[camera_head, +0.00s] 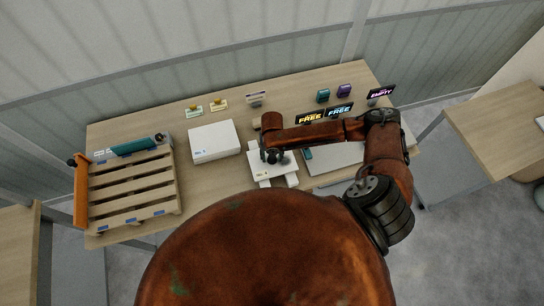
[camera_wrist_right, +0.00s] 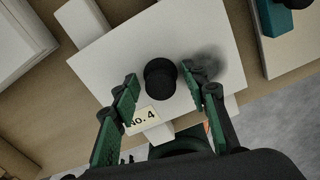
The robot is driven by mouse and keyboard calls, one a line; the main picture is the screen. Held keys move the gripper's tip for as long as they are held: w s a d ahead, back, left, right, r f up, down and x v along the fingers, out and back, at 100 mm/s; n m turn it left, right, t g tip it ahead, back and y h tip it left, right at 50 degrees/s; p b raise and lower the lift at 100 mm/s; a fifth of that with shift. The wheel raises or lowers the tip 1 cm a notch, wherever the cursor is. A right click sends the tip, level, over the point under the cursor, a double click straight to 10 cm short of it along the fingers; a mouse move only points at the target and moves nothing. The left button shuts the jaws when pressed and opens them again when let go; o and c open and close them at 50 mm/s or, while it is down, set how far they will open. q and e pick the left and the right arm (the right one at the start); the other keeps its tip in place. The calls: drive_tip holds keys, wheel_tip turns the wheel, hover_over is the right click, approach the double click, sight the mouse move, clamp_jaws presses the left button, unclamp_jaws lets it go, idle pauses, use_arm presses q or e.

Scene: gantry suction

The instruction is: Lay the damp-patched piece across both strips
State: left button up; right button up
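The damp-patched piece is a white board (camera_wrist_right: 100,60) with a dark grey smudge, a "No. 4" label and a round black knob (camera_wrist_right: 160,78). It also shows in the head view (camera_head: 286,170). Strip ends (camera_head: 264,183) also show below the board in the head view. My right gripper (camera_wrist_right: 160,82) is open, its green fingers on either side of the knob. My left gripper is not in view.
A white box or stack (camera_head: 215,142) stands left of the board. A wooden pallet (camera_head: 130,190) with an orange side panel (camera_head: 80,193) is at the far left. A grey plate (camera_head: 335,160) lies right. FREE signs (camera_head: 310,118) and an EMPTY sign (camera_head: 381,92) stand at the back.

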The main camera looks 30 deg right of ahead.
drive_tip(key=shift+r, duration=0.2)
wheel_tip(320, 180, up, 12)
drive_tip(key=shift+f, duration=0.2)
idle(0.3)
